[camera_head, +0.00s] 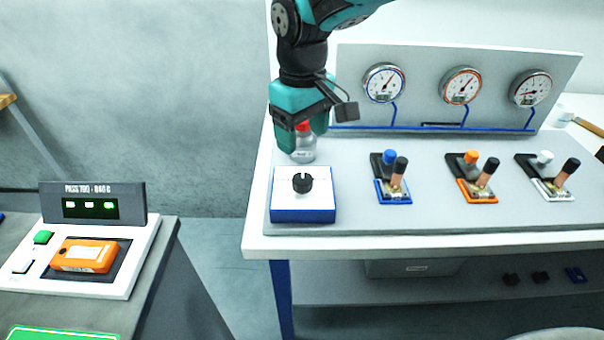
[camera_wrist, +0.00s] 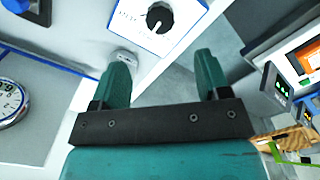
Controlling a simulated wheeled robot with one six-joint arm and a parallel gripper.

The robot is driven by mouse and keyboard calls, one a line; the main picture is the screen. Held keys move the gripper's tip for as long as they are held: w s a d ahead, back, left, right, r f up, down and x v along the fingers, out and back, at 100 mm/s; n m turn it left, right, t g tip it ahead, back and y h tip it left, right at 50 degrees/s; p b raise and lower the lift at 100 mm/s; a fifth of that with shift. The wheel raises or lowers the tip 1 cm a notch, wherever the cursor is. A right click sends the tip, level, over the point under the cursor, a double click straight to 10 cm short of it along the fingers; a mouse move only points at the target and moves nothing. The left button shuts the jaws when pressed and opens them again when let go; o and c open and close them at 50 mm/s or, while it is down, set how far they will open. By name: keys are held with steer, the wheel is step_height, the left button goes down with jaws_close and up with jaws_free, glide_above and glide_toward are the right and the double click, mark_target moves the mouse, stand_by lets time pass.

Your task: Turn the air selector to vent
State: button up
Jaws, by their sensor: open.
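The air selector is a blue box with a white top (camera_head: 319,200) and a round black knob (camera_head: 302,183), at the left front of the grey panel. In the wrist view the knob (camera_wrist: 160,17) shows beyond the fingertips, near the top edge. A white pointer mark on it points toward the lower left of that picture. The lettering around it is too small to read. My teal gripper (camera_head: 302,138) is open and empty, above and behind the box, apart from the knob. Its two fingers (camera_wrist: 162,65) are spread in the wrist view.
Blue, orange and white lever valves (camera_head: 393,178) stand to the right, with gauges (camera_head: 384,83) behind. A bench at left holds an orange device (camera_head: 85,254) and a display (camera_head: 92,205).

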mark_target(303, 178)
step_height(303, 178, down, 11)
steer(key=shift+r+p, duration=0.2)
steer(key=shift+p, duration=0.45)
steer(key=c, duration=0.9)
